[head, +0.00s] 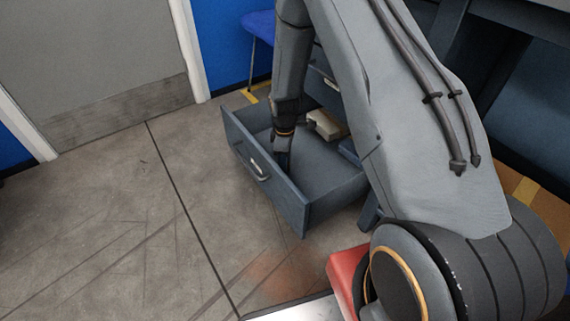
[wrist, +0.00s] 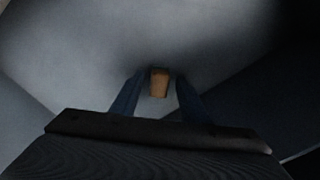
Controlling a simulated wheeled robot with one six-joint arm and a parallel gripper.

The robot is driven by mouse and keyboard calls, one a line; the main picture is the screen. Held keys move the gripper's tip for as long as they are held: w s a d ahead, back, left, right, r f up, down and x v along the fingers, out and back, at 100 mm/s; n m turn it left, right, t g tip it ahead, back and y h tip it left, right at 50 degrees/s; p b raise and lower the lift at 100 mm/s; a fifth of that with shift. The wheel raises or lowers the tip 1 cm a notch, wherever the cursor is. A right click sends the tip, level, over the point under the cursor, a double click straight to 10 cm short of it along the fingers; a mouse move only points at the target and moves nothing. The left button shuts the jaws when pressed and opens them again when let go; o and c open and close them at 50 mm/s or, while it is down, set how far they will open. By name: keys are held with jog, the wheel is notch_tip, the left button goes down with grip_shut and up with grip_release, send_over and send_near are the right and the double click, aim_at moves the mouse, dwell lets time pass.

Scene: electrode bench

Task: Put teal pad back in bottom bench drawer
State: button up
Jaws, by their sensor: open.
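The bench drawer (head: 310,205) is pulled well out, low over the floor, with its front and handle to the left. My gripper (head: 283,158) reaches down into it, with the fingertips low near the drawer's bottom. In the wrist view my gripper (wrist: 159,80) is open, its two dark blue fingers apart. A small orange-brown block (wrist: 159,82) shows between or beyond the fingertips; I cannot tell whether they touch it. I make out no pad of clearly teal colour in either view. My arm hides part of the drawer.
A beige and dark item (head: 327,125) lies in the back of the drawer. A blue chair (head: 258,24) stands behind it. A red object (head: 345,270) is low in front, near my arm. The floor (head: 110,220) to the left is clear.

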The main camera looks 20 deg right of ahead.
notch_tip(320, 180, up, 11)
jog(key=p, duration=0.4)
jog(key=shift+r, duration=0.2)
jog(key=s+r+m+t, duration=0.3)
jog(key=s+r+m, duration=0.9)
jog(key=s+r, duration=0.95)
jog(key=s+a+r+n+g+y, duration=0.1)
jog(key=s+a+r+n+g, duration=0.15)
jog(key=s+a, duration=0.65)
jog(key=s+a+r+n+g, duration=0.15)
jog(key=s+a+n, duration=0.3)
jog(key=a, duration=0.75)
jog(key=d+r+m+p, duration=0.3)
jog(key=d+r+p, duration=0.7)
jog(key=r+p, duration=0.3)
jog(key=d+r+m+t+h+p, duration=0.1)
jog(key=d+r+m+p, duration=0.3)
jog(key=d+r+p, duration=0.7)
jog(key=shift+s+r+m+p, duration=0.3)
jog(key=shift+r+p, duration=1.4)
jog(key=shift+p, duration=1.9)
